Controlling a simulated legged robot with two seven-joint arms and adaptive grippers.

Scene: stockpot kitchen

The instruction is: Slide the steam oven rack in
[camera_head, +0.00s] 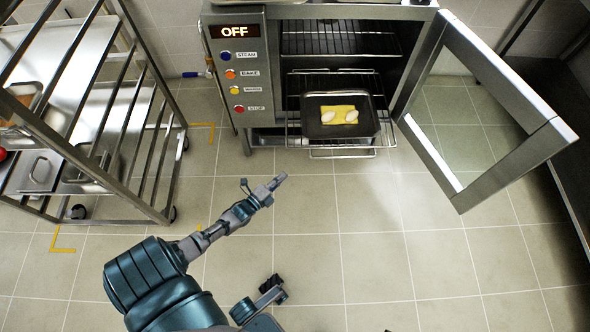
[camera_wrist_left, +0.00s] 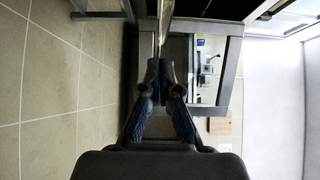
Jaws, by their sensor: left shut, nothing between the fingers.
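The steam oven (camera_head: 265,80) stands at the top with its door (camera_head: 505,95) swung open to the right. Its wire rack (camera_head: 342,153) sticks out of the cavity toward me. On it rests a dark tray (camera_head: 370,125) with a yellow piece and two pale oval pieces. My left gripper (camera_head: 278,182) is shut and empty, a little below and left of the rack's front edge in the head view, apart from it. Its closed fingers (camera_wrist_left: 165,68) also show in the left wrist view. A dark part of my right gripper (camera_head: 272,286) shows at the bottom edge; its jaws are unclear.
A metal trolley (camera_head: 130,205) with shelves and pans stands on the left. Another rack (camera_head: 335,42) sits higher inside the oven. The oven's display reads OFF above several coloured buttons. The tiled floor (camera_head: 370,250) in front of the oven is clear.

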